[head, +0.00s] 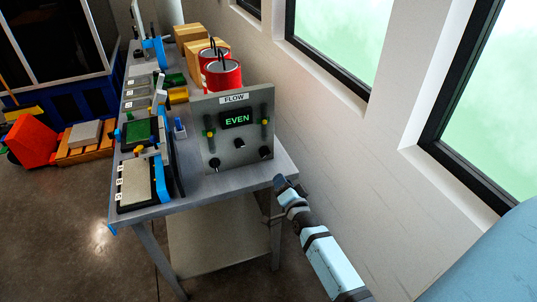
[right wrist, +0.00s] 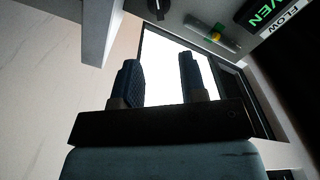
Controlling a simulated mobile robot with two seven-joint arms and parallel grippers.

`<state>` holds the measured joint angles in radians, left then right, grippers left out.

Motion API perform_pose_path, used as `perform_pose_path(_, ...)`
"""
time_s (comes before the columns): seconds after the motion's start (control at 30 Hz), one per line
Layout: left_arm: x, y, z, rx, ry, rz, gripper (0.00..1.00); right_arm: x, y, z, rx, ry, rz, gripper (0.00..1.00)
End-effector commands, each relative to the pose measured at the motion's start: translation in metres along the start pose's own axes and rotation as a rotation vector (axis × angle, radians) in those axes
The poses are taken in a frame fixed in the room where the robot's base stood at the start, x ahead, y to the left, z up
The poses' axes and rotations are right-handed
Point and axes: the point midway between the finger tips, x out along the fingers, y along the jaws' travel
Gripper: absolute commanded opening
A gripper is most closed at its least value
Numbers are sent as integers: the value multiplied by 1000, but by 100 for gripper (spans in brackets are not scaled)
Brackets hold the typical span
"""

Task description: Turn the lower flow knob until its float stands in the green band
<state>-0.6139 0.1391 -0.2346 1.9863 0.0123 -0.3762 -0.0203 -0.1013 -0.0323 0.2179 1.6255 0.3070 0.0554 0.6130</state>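The grey FLOW panel (head: 243,172) stands at the near right end of the bench, its display (head: 237,119) reading EVEN. It carries a left gauge (head: 210,133) and a right gauge (head: 265,121), each with a yellow float; the floats' exact place against the green is too small to tell. Dark knobs sit at lower left (head: 215,163), middle (head: 239,143) and lower right (head: 265,152). My right gripper (head: 278,180) is below and right of the panel, touching no knob. In the right wrist view the gripper (right wrist: 159,68) is open and empty, with a knob (right wrist: 158,8) beyond it.
The grey bench (head: 190,200) holds trays along its left edge, a red can (head: 223,77) and boxes (head: 190,38) behind the panel. A wall with a window (head: 340,40) rises on the right. An orange-red object (head: 32,138) lies at left. Floor in front is clear.

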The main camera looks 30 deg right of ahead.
Motion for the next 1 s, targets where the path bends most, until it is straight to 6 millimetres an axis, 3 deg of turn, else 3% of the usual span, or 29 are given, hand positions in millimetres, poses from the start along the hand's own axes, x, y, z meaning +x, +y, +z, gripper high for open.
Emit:
perform_pose_path(0.6,-4,0,-9,0,9,1,43,116,0,0,-1,-2,0,39)
perform_pose_path(0.8,-4,0,-9,0,9,1,43,131,1,0,-1,-2,0,39)
perform_pose_path(1.0,-4,0,-7,0,6,1,43,133,1,0,-1,-2,0,39)
